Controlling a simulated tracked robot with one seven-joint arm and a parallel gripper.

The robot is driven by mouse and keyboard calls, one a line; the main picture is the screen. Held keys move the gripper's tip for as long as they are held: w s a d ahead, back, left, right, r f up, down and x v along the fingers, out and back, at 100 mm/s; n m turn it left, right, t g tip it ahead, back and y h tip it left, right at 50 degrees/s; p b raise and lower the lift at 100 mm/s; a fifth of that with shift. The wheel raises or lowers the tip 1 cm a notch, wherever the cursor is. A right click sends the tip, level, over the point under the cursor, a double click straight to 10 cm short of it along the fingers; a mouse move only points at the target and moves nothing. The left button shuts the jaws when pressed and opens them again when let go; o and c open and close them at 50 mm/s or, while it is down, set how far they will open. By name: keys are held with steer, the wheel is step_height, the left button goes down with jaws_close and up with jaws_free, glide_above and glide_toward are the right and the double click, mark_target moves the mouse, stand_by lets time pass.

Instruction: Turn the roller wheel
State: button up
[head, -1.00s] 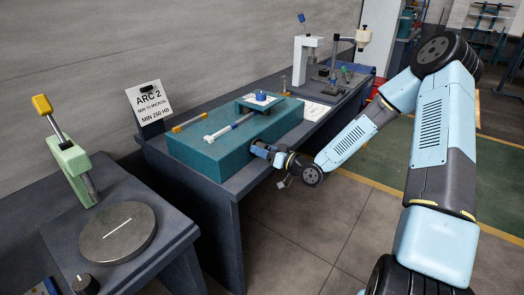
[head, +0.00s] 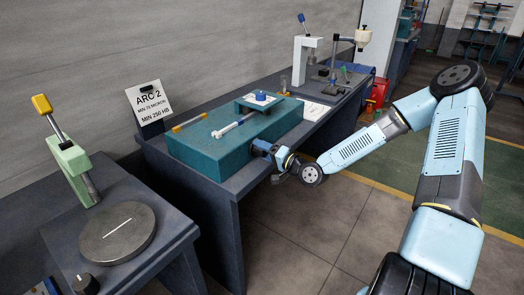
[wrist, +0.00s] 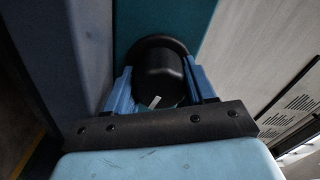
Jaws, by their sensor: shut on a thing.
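The teal section bender (head: 212,152) stands on the dark bench. In the wrist view, its roller wheel (wrist: 158,72) is a black, rounded knob with a wider rim against the teal face (wrist: 140,22). A small white mark shows on its near side. My gripper (head: 259,150) reaches the right-hand side face of the bender. In the wrist view, its blue fingers (wrist: 160,85) are shut on the wheel, one on each side. The wheel is hidden behind my gripper in the head view.
A blue-capped white plate (head: 261,98) and a white-and-blue bar (head: 232,125) are on top of the bender. A sign (head: 150,103) stands behind it. A green press with a round plate (head: 117,234) is at left.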

steer(key=shift+w+d+f+m, duration=0.1)
steer(key=shift+w+d+m, duration=0.2)
steer(key=shift+m, duration=0.2)
steer(key=o, duration=0.8)
steer(key=shift+o, duration=1.1)
steer(key=shift+s+a, duration=0.15)
steer(key=shift+s, duration=0.1)
steer(key=v, duration=1.3)
steer(key=shift+s+d, duration=0.15)
steer(key=shift+d, duration=0.1)
steer(key=shift+f, duration=0.1)
